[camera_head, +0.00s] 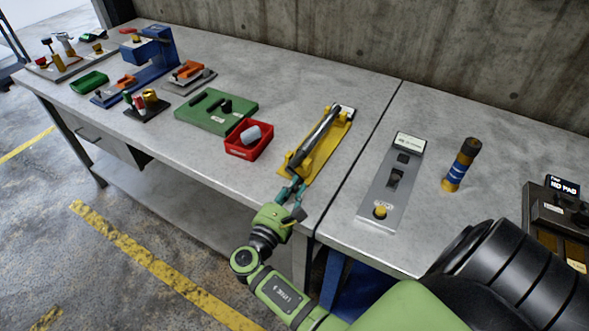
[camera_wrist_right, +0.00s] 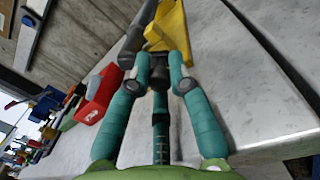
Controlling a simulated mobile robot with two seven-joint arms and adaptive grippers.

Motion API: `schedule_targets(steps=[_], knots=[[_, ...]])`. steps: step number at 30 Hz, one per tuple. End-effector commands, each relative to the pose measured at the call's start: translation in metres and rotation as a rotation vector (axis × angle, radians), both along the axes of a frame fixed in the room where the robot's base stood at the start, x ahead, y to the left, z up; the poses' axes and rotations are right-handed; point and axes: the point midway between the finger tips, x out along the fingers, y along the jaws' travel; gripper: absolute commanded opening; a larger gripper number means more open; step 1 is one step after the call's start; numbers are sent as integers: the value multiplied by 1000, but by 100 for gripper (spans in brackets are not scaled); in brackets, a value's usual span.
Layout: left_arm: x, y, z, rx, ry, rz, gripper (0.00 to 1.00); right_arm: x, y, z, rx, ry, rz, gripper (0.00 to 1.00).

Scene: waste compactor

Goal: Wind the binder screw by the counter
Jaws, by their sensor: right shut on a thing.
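The binder screw (camera_head: 320,132) is a dark grey rod lying along a yellow frame (camera_head: 335,143) on the bench. A small pale plate (camera_head: 346,112), which may be the counter, is at its far end; no reading is legible. My right gripper (camera_head: 292,187) is at the frame's near end, by the bench's front edge. In the right wrist view its teal fingers (camera_wrist_right: 159,78) are shut around a small black end piece (camera_wrist_right: 158,76), just below the yellow frame (camera_wrist_right: 168,28). The fingers partly hide this piece. My left gripper is out of view.
A grey switch panel (camera_head: 377,207) and a blue-banded cylinder (camera_head: 455,175) stand right. Bare bench lies between the frame and panel.

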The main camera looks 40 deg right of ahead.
Motion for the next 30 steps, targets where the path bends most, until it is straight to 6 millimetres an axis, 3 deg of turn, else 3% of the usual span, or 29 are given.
schedule_targets(steps=[13, 14, 15, 16, 26, 30], knots=[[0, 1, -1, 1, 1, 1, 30, 2, 0, 2, 1, -9, 4, 0], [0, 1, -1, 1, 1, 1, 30, 2, 0, 2, 1, -10, 4, 24], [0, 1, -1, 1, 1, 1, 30, 2, 0, 2, 1, -9, 4, 40], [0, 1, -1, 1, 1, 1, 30, 2, 0, 2, 1, -9, 4, 44], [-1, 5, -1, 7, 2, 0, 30, 1, 0, 2, 2, -7, 1, 44], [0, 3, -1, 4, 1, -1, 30, 1, 0, 13, 4, -10, 1, 44]])
